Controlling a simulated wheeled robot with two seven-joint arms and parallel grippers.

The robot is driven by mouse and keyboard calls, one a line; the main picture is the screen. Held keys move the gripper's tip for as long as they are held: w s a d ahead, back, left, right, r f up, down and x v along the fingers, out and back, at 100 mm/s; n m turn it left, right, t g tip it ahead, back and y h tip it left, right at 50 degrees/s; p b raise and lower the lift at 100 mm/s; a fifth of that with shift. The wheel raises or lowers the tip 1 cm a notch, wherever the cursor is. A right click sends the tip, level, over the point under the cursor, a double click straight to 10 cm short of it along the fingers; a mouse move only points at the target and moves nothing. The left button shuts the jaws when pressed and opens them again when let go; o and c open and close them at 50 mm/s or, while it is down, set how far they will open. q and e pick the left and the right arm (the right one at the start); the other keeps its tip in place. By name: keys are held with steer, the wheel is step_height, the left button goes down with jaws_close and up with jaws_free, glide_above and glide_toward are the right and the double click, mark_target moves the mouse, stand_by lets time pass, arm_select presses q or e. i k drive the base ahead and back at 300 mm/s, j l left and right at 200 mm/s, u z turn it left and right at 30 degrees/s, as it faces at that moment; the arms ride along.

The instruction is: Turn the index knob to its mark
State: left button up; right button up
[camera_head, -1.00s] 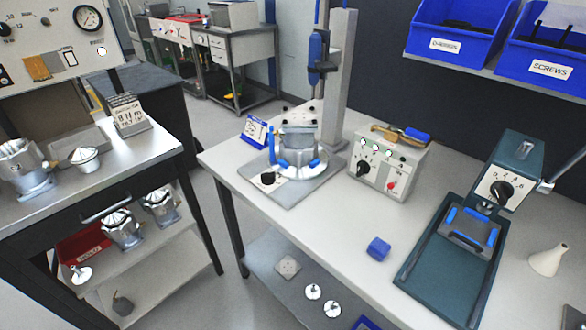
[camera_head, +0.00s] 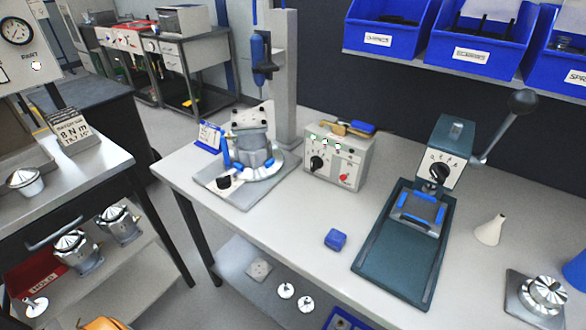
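Several knobs show, and I cannot tell by label which is the index knob. The green lever press (camera_head: 452,135) has a black knob (camera_head: 440,173) on a white plate with small letters around it. The grey control box (camera_head: 352,150) has a black knob (camera_head: 317,163) on its front. The round fixture's base plate (camera_head: 237,196) carries a small black knob (camera_head: 224,182). A ridged silver knob (camera_head: 547,290) sits on a grey plate at the lower right. The marks are too small to read. Neither of my grippers is in view.
A blue block (camera_head: 335,239) lies on the white bench (camera_head: 298,230). A white cone (camera_head: 489,230) stands right of the press. Blue bins (camera_head: 473,48) hang on the back wall. A side table (camera_head: 95,168) is at the left, with a floor gap between. The bench front is mostly clear.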

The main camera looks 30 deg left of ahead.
mark_target(225, 182)
steer(key=u, duration=0.45)
steer(key=k+l+u, duration=0.1)
steer(key=u, duration=0.8)
steer(key=k+l, duration=0.05)
